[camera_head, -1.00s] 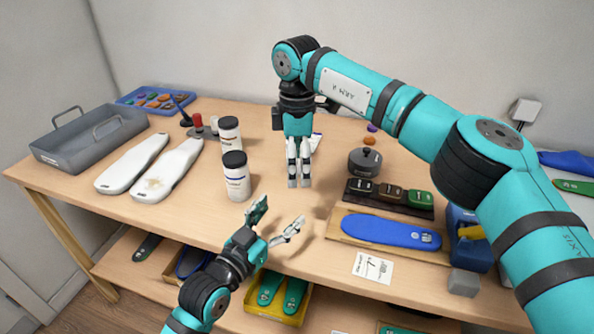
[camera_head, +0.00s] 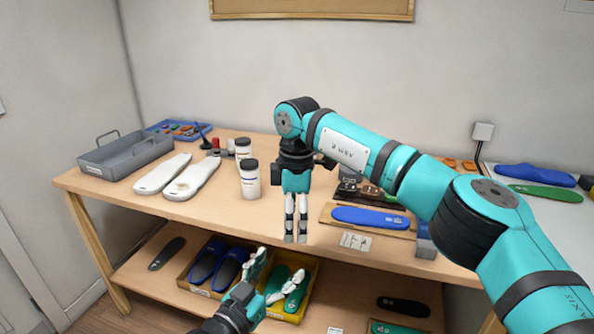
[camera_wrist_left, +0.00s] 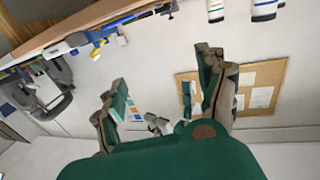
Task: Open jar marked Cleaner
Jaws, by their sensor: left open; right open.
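Two white jars with black lids stand upright on the wooden table, a rear jar (camera_head: 243,151) and a front jar (camera_head: 250,184). Both lids are on, and I cannot read which label says Cleaner. My right gripper (camera_head: 296,238) hangs fingers down to the right of the front jar, open and empty, apart from both jars. My left gripper (camera_head: 277,280) is open and empty, low in front of the table edge, below the jars. In the left wrist view its open fingers (camera_wrist_left: 164,95) hold nothing, and white bottle-like items (camera_wrist_left: 264,10) show at the top edge.
A grey tray (camera_head: 118,162) and white insole forms (camera_head: 192,180) lie left of the jars. A blue insole (camera_head: 370,217) lies on a board at right. The lower shelf holds a yellow bin (camera_head: 300,305) and blue insoles (camera_head: 205,262).

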